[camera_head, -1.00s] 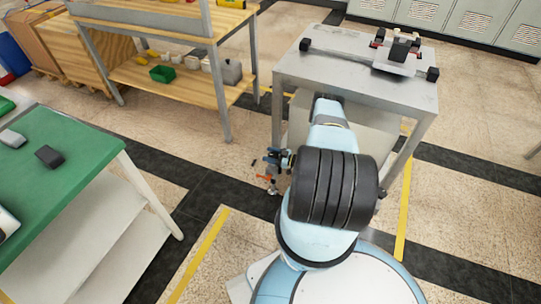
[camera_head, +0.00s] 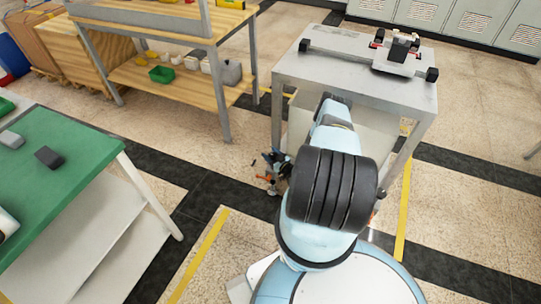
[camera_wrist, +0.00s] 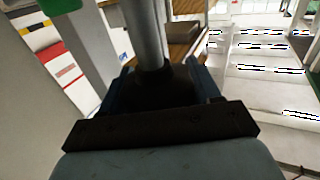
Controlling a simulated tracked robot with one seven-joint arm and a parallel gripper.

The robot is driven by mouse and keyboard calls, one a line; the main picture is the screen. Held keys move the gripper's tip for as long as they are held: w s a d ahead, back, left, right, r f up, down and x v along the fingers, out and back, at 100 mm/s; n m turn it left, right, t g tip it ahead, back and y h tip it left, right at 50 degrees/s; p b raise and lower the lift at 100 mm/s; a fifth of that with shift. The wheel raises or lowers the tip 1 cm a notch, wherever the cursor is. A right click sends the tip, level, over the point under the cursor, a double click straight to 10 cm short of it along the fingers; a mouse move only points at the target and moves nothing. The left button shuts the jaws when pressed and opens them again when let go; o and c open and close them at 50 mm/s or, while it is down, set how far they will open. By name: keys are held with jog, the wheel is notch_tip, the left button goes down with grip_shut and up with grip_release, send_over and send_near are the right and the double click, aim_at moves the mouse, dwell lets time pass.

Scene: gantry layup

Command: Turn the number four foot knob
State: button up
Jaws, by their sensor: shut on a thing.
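My gripper (camera_head: 273,166) is low, at the front left leg (camera_head: 276,118) of a grey metal table. In the wrist view, my gripper's dark blue jaws (camera_wrist: 162,88) are shut on a dark knob (camera_wrist: 168,84) at the end of a grey round post (camera_wrist: 146,35). The jaws hold the knob from both sides. Its underside and any number on it are hidden. In the head view, the knob cannot be told apart from the gripper, and small orange parts show beside it.
The grey metal table (camera_head: 345,78) carries a rail fixture (camera_head: 392,62) with black end blocks. A green-topped table (camera_head: 60,185) is at the left. Bare floor lies between them.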

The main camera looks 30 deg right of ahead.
jog(key=shift+d+m+h, duration=0.2)
jog(key=shift+m+h, duration=0.6)
jog(key=shift+h, duration=0.45)
jog(key=shift+d+m+h, duration=0.15)
jog(key=shift+m+h, duration=0.65)
jog(key=shift+h, duration=0.75)
jog(key=o, duration=1)
jog(key=shift+c, duration=0.2)
jog(key=s+a, duration=0.1)
jog(key=s, duration=1.2)
jog(key=shift+s+a, duration=0.35)
jog(key=shift+a, duration=0.05)
